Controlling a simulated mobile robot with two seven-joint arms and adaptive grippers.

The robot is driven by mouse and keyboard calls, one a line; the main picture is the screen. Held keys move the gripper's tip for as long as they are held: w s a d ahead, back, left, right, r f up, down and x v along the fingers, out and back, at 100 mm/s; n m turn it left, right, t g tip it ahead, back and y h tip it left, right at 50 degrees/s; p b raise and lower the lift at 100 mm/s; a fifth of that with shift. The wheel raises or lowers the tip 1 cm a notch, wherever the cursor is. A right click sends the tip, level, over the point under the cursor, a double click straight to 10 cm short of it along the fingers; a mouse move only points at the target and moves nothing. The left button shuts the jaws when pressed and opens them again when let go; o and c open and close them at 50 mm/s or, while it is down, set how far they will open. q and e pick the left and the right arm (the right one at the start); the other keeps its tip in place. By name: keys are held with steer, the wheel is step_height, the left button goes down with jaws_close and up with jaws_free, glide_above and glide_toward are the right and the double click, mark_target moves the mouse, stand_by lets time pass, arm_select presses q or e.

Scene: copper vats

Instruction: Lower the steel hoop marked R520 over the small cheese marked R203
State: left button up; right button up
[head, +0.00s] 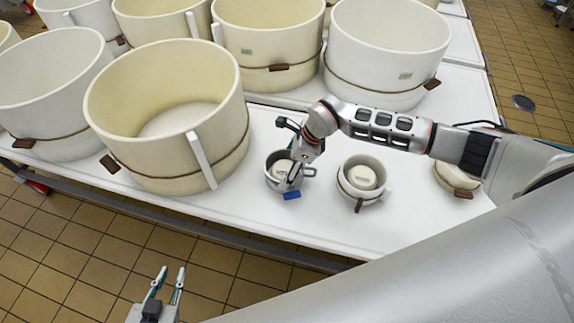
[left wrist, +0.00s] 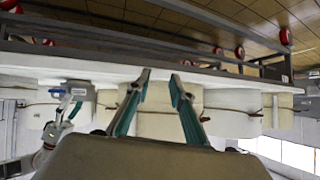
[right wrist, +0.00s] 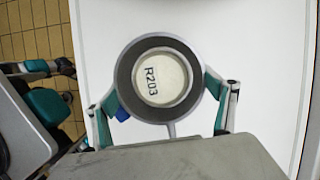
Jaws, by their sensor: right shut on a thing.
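The steel hoop (head: 271,181) is a grey ring with a blue tag and a handle, near the table's front edge in the head view. Its R520 mark is not readable. In the right wrist view the hoop (right wrist: 124,72) surrounds the small round white cheese (right wrist: 163,79), whose top reads R203. A dark band shows between cheese and rim. The cheese (head: 282,167) also shows inside the hoop in the head view. My right gripper (head: 294,178) is shut on the hoop, one finger on each side. My left gripper (head: 171,272) is open and empty, off the table's front edge.
A white hoop (head: 347,188) with a brown tag stands right of the steel hoop, around another small cheese (head: 362,177). A third pale round (head: 448,178) lies farther right, partly behind my right arm. A large cream vat (head: 170,165) stands left; several more stand behind. The front table strip (head: 330,235) is clear.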

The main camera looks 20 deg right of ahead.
arm_select(q)
steer(key=shift+s, duration=0.15)
steer(key=shift+s+d+f, duration=0.1)
steer(key=shift+s+f, duration=0.35)
arm_select(e)
steer(key=shift+f, duration=0.15)
arm_select(q)
steer(key=shift+w, duration=0.2)
arm_select(e)
steer(key=shift+f, duration=0.15)
arm_select(q)
steer(key=shift+w+r, duration=0.1)
steer(key=shift+w, duration=0.15)
arm_select(e)
steer(key=shift+f, duration=0.15)
arm_select(q)
steer(key=shift+s, duration=0.2)
arm_select(e)
steer(key=shift+f, duration=0.2)
arm_select(q)
steer(key=shift+s+f, duration=0.4)
